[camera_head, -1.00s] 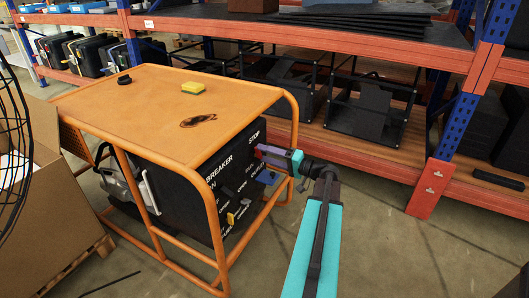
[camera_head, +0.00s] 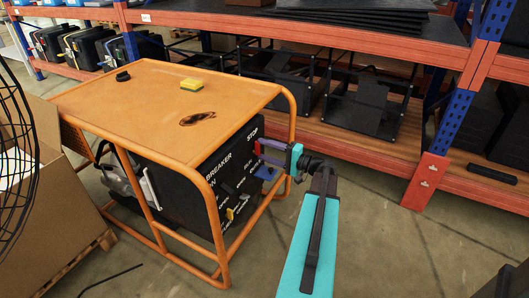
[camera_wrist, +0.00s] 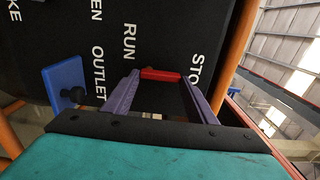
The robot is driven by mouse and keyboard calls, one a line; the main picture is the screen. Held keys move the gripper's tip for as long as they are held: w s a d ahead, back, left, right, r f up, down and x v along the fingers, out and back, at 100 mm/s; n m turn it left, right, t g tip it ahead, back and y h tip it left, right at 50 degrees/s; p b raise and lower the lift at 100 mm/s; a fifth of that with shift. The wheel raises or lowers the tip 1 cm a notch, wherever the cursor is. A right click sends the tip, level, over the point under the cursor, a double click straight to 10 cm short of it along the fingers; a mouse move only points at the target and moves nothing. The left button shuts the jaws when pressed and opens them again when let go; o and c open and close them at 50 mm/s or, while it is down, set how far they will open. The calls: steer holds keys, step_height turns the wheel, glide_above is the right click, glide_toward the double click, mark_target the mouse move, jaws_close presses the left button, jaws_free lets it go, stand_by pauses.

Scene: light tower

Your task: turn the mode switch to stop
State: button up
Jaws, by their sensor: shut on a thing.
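The mode switch (camera_wrist: 160,74) is a red handle on the black panel (camera_wrist: 150,30) of the orange-framed generator. In the wrist view it lies roughly crosswise, between the white words RUN and STOP, the latter cut off. My gripper (camera_head: 260,151) reaches the panel's upper right, near STOP in the head view. Its two purple fingers stand one on each side of the red handle and are shut on it.
A blue square part (camera_wrist: 65,85) with a dark knob sits left of my fingers, by OUTLET. A yellow lever (camera_head: 230,215) is lower on the panel. The orange frame bar (camera_head: 292,135) runs close to my wrist. A sponge (camera_head: 192,84) lies on top.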

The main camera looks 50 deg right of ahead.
steer(key=o, duration=1.1)
steer(key=shift+c, duration=0.2)
steer(key=shift+s, duration=0.1)
steer(key=p+v, duration=0.1)
steer(key=v, duration=1.2)
steer(key=shift+s+p, duration=0.3)
steer(key=shift+s, duration=0.05)
steer(key=shift+f, duration=0.1)
